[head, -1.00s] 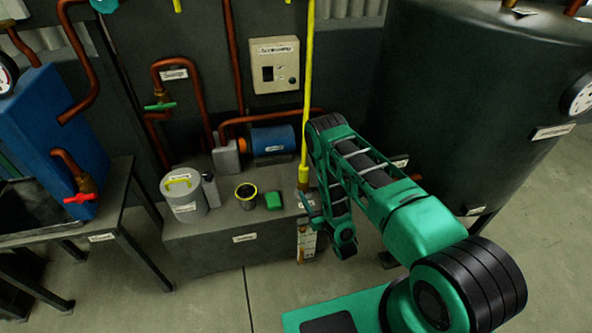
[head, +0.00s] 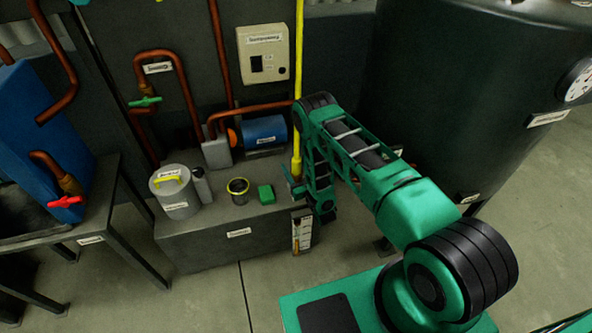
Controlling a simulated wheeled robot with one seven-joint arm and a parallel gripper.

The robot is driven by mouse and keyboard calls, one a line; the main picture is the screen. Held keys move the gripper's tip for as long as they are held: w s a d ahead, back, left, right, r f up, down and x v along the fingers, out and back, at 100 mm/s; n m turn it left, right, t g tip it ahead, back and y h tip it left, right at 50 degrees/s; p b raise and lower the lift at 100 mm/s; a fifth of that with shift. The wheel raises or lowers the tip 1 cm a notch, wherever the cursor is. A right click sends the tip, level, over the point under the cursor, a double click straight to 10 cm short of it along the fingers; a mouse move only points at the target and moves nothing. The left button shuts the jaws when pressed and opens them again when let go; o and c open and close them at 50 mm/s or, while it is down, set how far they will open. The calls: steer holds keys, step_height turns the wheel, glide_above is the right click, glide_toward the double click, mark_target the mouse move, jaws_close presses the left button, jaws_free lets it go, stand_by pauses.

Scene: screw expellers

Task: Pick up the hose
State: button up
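My gripper (head: 294,186) is at the lower end of this tube, at the bench's right edge. Its small fingers are partly hidden by the tube and my arm. I cannot tell whether they are open or shut, or touch the tube.
The grey bench (head: 210,243) carries a grey canister with yellow handle (head: 174,193), a yellow-rimmed cup (head: 238,191), a green block (head: 266,194) and a blue motor (head: 264,134). A large dark tank (head: 450,100) stands right. A table with a blue unit (head: 45,130) stands left. The front floor is clear.

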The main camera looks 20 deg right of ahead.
steer(key=shift+w+a, duration=0.15)
steer(key=shift+w, duration=0.85)
steer(key=c, duration=1.2)
steer(key=shift+r, duration=0.1)
